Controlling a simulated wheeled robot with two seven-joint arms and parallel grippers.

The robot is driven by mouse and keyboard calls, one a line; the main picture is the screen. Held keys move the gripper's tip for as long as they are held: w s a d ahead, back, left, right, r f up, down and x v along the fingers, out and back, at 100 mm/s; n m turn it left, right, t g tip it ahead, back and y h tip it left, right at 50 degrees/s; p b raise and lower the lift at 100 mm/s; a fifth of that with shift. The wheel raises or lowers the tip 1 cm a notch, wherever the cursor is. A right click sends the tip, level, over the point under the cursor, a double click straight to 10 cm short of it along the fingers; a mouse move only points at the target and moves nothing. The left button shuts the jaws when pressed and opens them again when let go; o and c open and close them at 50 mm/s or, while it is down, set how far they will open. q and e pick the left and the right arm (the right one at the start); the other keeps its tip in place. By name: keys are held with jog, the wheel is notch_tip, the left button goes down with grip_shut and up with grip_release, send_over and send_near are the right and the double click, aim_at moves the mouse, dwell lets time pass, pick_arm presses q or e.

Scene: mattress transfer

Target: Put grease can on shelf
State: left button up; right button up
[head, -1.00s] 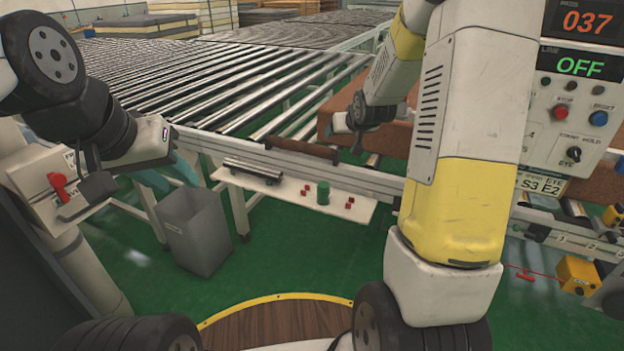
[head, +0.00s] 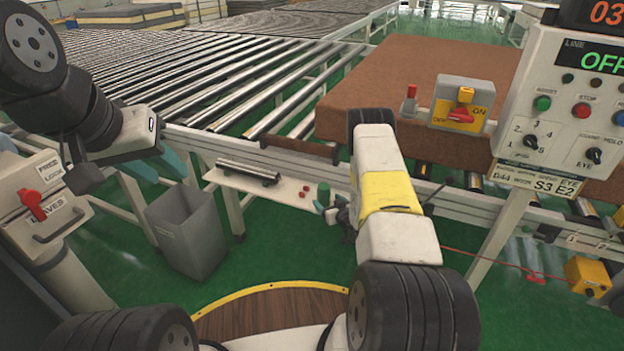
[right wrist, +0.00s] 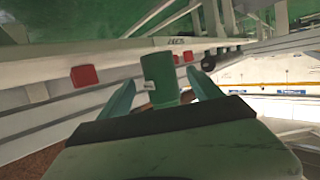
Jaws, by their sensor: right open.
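The green grease can (head: 323,188) stands on the white shelf (head: 285,192) below the roller conveyor, near the shelf's right part. My right gripper (head: 321,205) is open beside the can at the shelf's front. In the right wrist view the grease can (right wrist: 158,76) shows upright between the spread teal fingers of my right gripper (right wrist: 162,90), with a small pale mark on its side. I cannot tell whether the fingers touch it. My left gripper (head: 176,163) hangs at the left above the grey bin; its teal fingers are partly hidden, so its opening is unclear.
Small red blocks (head: 304,190) and a metal roller (head: 249,171) lie on the shelf. A grey bin (head: 190,232) stands on the floor at left. A brown mattress (head: 420,75) lies on the conveyor. A control panel (head: 570,110) stands at right.

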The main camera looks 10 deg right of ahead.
aim_at(321, 194)
jog(key=x, duration=0.7)
jog(key=shift+w, duration=0.15)
jog(key=shift+c, duration=0.2)
jog(key=shift+r, duration=0.1)
grip_shut()
